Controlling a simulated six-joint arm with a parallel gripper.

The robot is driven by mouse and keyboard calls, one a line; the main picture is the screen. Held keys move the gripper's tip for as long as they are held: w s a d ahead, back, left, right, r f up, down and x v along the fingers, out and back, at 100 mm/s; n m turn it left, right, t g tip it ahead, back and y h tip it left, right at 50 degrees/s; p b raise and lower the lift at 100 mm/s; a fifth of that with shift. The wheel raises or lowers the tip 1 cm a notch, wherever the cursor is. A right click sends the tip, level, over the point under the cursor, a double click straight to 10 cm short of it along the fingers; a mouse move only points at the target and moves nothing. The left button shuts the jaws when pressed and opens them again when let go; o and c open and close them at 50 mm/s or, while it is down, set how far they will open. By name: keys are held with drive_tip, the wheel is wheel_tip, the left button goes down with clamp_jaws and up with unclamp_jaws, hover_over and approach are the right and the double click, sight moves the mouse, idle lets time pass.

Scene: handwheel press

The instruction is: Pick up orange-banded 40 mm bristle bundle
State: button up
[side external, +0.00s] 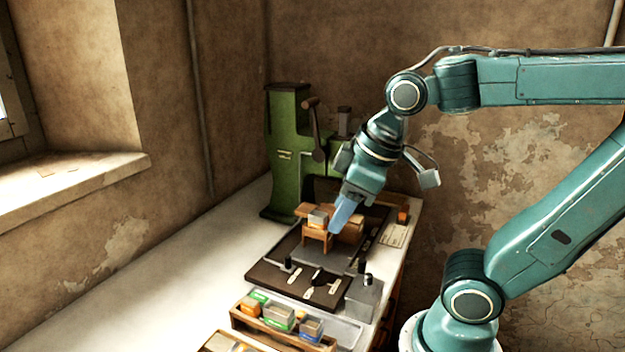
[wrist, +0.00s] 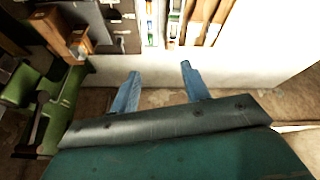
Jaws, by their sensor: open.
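An orange-banded bundle (side external: 250,308) sits at the left end of a wooden tray (side external: 235,318) in the side view, beside a green-banded bundle (side external: 278,317) and a blue-banded one (side external: 310,328). Its length cannot be read. My gripper (side external: 345,217) is tilted downward near the wooden fixture, well behind the tray, and holds nothing visible. In the wrist view my gripper (wrist: 160,70) shows two blue fingers spread apart with bare bench beyond them. The tray is cut off at the top there, and its small bundles are hard to tell apart.
A green handwheel press (side external: 285,150) stands at the back. A wooden fixture (side external: 318,238) with a grey block is in front of it, close to my gripper. The white bench (side external: 180,290) is clear at left.

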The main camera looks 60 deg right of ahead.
drive_tip(key=w+a+f+n+g, duration=0.2)
drive_tip(key=w+f+n+g, duration=0.1)
drive_tip(key=w+n, duration=0.6)
drive_tip(key=n+g, duration=0.2)
drive_tip(key=n, duration=0.4)
hover_over(251, 309)
wheel_tip(251, 309, down, 9)
drive_tip(key=shift+r, duration=0.15)
drive_tip(key=shift+f, duration=4.3)
drive_tip(key=shift+f, duration=0.1)
drive_tip(key=shift+f, duration=2.5)
